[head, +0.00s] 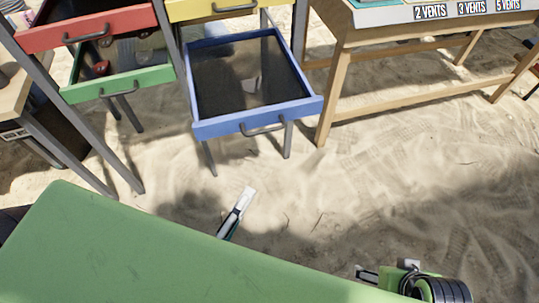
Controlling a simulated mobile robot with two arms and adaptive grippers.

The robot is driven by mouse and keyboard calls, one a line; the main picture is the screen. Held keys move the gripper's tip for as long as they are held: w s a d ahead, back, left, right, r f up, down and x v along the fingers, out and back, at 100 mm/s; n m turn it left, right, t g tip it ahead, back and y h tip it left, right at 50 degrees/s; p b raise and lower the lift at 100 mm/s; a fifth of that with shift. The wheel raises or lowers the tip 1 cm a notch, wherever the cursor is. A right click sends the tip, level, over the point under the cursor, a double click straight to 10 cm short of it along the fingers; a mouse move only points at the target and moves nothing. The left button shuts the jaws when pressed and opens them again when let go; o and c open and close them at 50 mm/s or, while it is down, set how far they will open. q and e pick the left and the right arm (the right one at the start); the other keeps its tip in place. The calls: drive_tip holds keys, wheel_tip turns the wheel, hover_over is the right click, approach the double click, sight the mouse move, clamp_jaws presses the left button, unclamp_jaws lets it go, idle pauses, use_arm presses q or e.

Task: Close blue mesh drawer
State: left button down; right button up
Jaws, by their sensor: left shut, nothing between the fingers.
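The blue mesh drawer (228,125) stands pulled out towards me, in the upper middle of the head view. It has a blue rim, a dark mesh floor and a grey handle (263,126) on its front. A small pale piece (250,85) shows within its frame; I cannot tell if it lies in the drawer or beneath it. My left gripper (245,194) is shut and empty, below and in front of the drawer in the picture, apart from it. A green panel hides its rear. Part of my right arm (410,275) shows at the bottom right; its finger state is unclear.
A red drawer (85,30) and a green drawer (118,84) are at the upper left, a yellow drawer (222,8) above the blue one. A wooden table (345,60) with vent labels stands at the right. Open sand lies between me and the drawers.

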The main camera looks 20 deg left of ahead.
sight(239, 80)
use_arm(q)
drive_tip(key=a+x, duration=0.2)
drive_tip(key=x, duration=1.1)
drive_tip(key=shift+w+a+r+b, duration=0.15)
drive_tip(key=shift+a+r+b, duration=0.2)
drive_tip(key=shift+a, duration=0.1)
drive_tip(key=w+a, duration=0.2)
drive_tip(key=w, duration=0.1)
drive_tip(key=w+a+p, duration=0.1)
drive_tip(key=w+a, duration=0.1)
drive_tip(key=w, duration=0.1)
drive_tip(key=w+a+p, duration=0.1)
drive_tip(key=w+a, duration=0.1)
drive_tip(key=w, duration=0.1)
drive_tip(key=shift+w+a+r, duration=0.2)
drive_tip(key=w+a, duration=0.2)
drive_tip(key=w, duration=0.1)
drive_tip(key=w+a, duration=0.2)
drive_tip(key=w, duration=0.1)
drive_tip(key=w+a+b, duration=0.1)
drive_tip(key=w+a, duration=0.2)
drive_tip(key=w, duration=0.1)
drive_tip(key=shift+w+f, duration=0.1)
drive_tip(key=shift+f, duration=0.1)
drive_tip(key=shift+w+a, duration=0.3)
drive_tip(key=shift+w, duration=0.25)
drive_tip(key=shift+w+a+r, duration=0.1)
drive_tip(key=shift+a+r, duration=0.1)
